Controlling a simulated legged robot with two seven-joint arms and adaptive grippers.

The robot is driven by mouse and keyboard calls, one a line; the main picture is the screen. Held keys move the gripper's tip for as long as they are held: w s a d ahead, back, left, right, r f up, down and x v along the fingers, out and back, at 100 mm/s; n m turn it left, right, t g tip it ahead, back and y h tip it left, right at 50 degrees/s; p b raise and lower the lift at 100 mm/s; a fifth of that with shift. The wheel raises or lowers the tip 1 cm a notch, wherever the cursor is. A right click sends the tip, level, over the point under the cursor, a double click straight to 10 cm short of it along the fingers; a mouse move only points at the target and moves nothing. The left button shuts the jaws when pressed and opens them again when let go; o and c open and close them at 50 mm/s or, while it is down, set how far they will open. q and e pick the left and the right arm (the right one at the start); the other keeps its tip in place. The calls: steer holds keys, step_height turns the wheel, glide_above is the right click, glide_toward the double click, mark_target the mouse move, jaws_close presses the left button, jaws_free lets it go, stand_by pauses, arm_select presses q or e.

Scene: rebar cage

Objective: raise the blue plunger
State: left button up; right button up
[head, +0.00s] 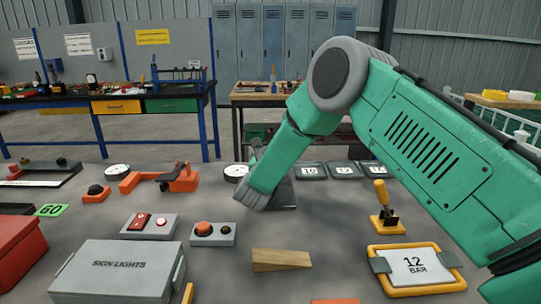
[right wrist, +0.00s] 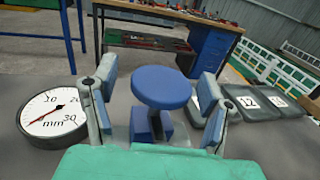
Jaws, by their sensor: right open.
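The blue plunger (right wrist: 160,90) stands upright in the right wrist view, with a round flat cap on a narrower blue stem and a block at its foot. My right gripper (right wrist: 158,75) is open, with one finger on each side of the plunger. Gaps show between the fingers and the cap, so it is not gripped. In the head view my green right arm reaches across the table and hides the plunger and most of the gripper. My left gripper is not in view.
A dial gauge (right wrist: 53,119) stands left of the gripper. Numbered dark pads (head: 344,171) lie behind to the right. A red button box (head: 213,233), a wooden wedge (head: 281,260), a yellow-handled tool (head: 384,208) and a 12 BAR frame (head: 416,268) lie nearer.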

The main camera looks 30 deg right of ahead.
steer(key=shift+d, duration=0.15)
jaws_close()
steer(key=shift+w+r, duration=0.1)
steer(key=shift+r, duration=1.65)
jaws_free()
steer(key=shift+r, duration=0.1)
steer(key=shift+s+a, duration=0.3)
steer(key=v, duration=1.1)
steer(key=shift+s+a, duration=0.15)
